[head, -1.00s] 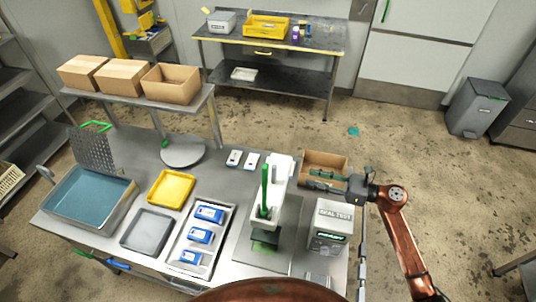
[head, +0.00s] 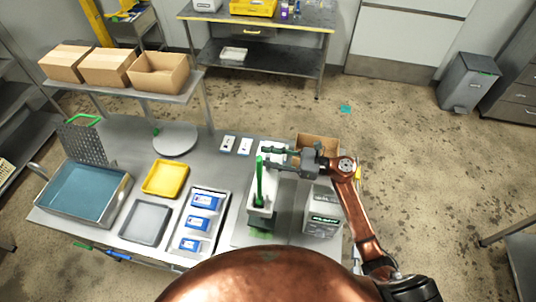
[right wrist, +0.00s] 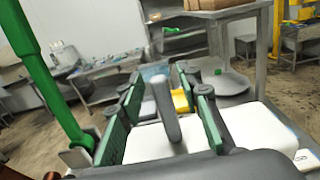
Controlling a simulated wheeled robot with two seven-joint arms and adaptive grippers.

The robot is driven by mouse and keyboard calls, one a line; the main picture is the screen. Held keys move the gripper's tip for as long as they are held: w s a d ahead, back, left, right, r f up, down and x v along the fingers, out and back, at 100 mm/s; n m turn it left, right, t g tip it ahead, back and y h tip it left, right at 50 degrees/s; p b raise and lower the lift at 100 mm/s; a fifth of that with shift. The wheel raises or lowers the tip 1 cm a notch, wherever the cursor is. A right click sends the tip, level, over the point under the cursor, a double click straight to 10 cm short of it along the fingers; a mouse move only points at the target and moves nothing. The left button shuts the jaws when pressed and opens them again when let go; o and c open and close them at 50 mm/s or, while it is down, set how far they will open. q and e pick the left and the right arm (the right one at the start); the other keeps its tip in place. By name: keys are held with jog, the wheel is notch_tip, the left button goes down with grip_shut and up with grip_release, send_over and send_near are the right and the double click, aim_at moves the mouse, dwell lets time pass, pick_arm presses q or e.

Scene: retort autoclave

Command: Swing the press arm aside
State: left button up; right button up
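The press is a white body with a tall green lever (head: 259,182), standing on a plate on the steel bench. Its white arm (right wrist: 150,143) fills the lower part of the right wrist view, and a grey upright peg (right wrist: 165,106) rises from it. My right gripper (head: 272,151) is over the back end of the press in the head view. In the right wrist view my right gripper (right wrist: 164,100) is open, its green-padded fingers on both sides of the peg with gaps. The green lever (right wrist: 45,75) stands left of the fingers. My left gripper is not in view.
A seal tester box (head: 323,212) stands right of the press, and an open cardboard box (head: 318,140) is behind it. Left are a tray of blue-labelled packs (head: 221,222), a grey tray (head: 146,223), a yellow tray (head: 165,178) and a blue-lined basin (head: 84,192).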

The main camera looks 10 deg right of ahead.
grip_shut()
dwell(0.4)
dwell(0.4)
